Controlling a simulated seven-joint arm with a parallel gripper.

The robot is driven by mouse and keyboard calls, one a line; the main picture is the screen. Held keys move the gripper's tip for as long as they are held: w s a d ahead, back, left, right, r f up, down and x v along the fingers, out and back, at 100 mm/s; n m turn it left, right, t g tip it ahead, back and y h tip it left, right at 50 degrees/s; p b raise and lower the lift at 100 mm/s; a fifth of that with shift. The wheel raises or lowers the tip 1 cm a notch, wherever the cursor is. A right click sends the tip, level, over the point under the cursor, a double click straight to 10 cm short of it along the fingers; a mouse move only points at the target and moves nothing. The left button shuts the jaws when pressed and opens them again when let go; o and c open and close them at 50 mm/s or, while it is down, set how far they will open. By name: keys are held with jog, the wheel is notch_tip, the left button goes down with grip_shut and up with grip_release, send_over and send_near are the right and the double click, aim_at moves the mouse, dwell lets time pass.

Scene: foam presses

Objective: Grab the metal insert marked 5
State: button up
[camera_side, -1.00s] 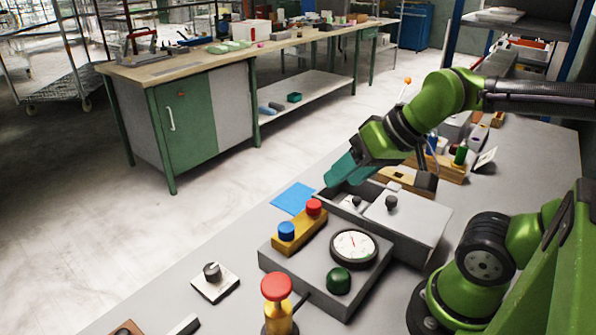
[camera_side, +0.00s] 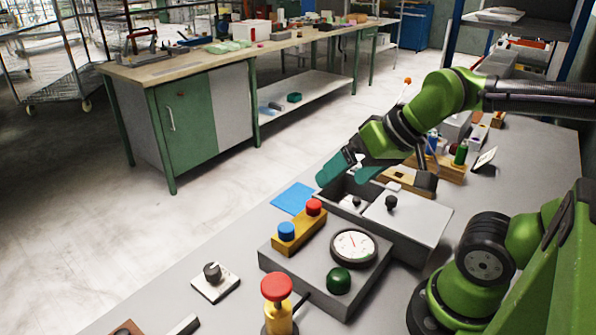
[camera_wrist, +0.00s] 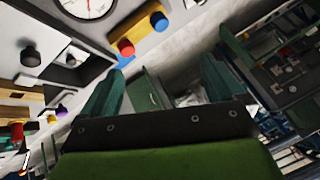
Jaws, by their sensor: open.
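No number 5 is readable in either view, so I cannot tell which piece is the metal insert marked 5. A small dark-knobbed piece (camera_side: 355,201) sits in the open part of a grey box (camera_side: 424,242); it also seems to show in the wrist view (camera_wrist: 71,60). A black knob (camera_side: 391,203) stands on the box's light top, and also shows in the wrist view (camera_wrist: 31,56). My gripper (camera_side: 350,176) is above the box's far left end, fingers apart and empty. In the wrist view its two teal fingers (camera_wrist: 161,80) have nothing between them.
Beside the box is a grey unit with a dial gauge (camera_side: 354,247), a green button (camera_side: 339,280) and a yellow block (camera_side: 299,232) with red and blue buttons. A blue sheet (camera_side: 293,198) lies on the table. A knobbed plate (camera_side: 215,283) and a red-topped post (camera_side: 277,287) stand in front.

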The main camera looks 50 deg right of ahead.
jog(key=n+g+h, duration=0.2)
jog(key=n+g, duration=0.2)
jog(key=g, duration=0.3)
send_near(354, 197)
notch_tip(354, 197, down, 6)
jog(key=shift+s+f, duration=0.15)
jog(key=shift+f, duration=0.05)
jog(key=f, duration=0.5)
jog(key=shift+w+f, duration=0.1)
jog(key=shift+w, duration=0.15)
jog(key=c, duration=1.4)
